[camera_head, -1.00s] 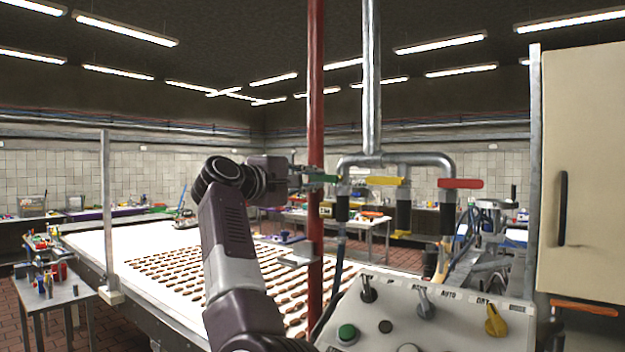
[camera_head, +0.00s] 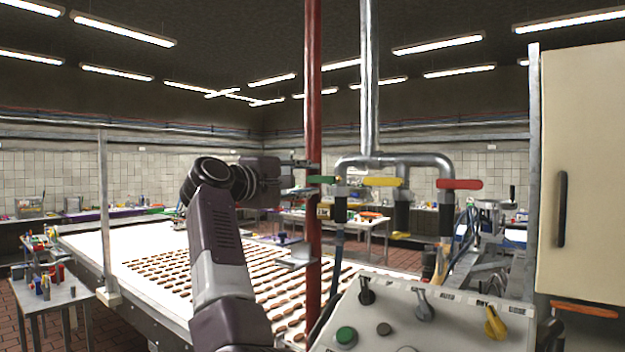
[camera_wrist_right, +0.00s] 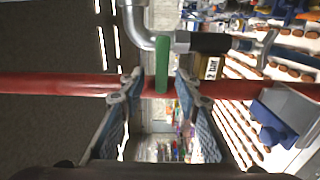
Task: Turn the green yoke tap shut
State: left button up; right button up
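The green tap handle (camera_head: 321,180) is the leftmost of the coloured handles on the pipe manifold (camera_head: 400,160) and lies roughly level. In the right wrist view the green handle (camera_wrist_right: 162,64) shows as an upright bar beside the pipe elbow, its lower end between my fingertips. My right gripper (camera_head: 303,178) reaches it from the left, partly hidden by the red pole. In the wrist view my right gripper (camera_wrist_right: 157,88) is open, with a finger on each side of the handle and gaps showing. Contact is not clear. My left gripper is not in view.
The red pole (camera_head: 314,100) stands close by my right gripper. A yellow handle (camera_head: 383,182) and a red handle (camera_head: 459,184) are on the same manifold. Below is a control panel (camera_head: 425,320) with knobs. A cabinet (camera_head: 585,160) stands right, a conveyor (camera_head: 150,240) left.

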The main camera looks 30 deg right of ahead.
jog(key=v, duration=0.9)
jog(key=shift+a, duration=0.4)
jog(key=shift+s, duration=0.1)
jog(key=shift+d+f, duration=0.1)
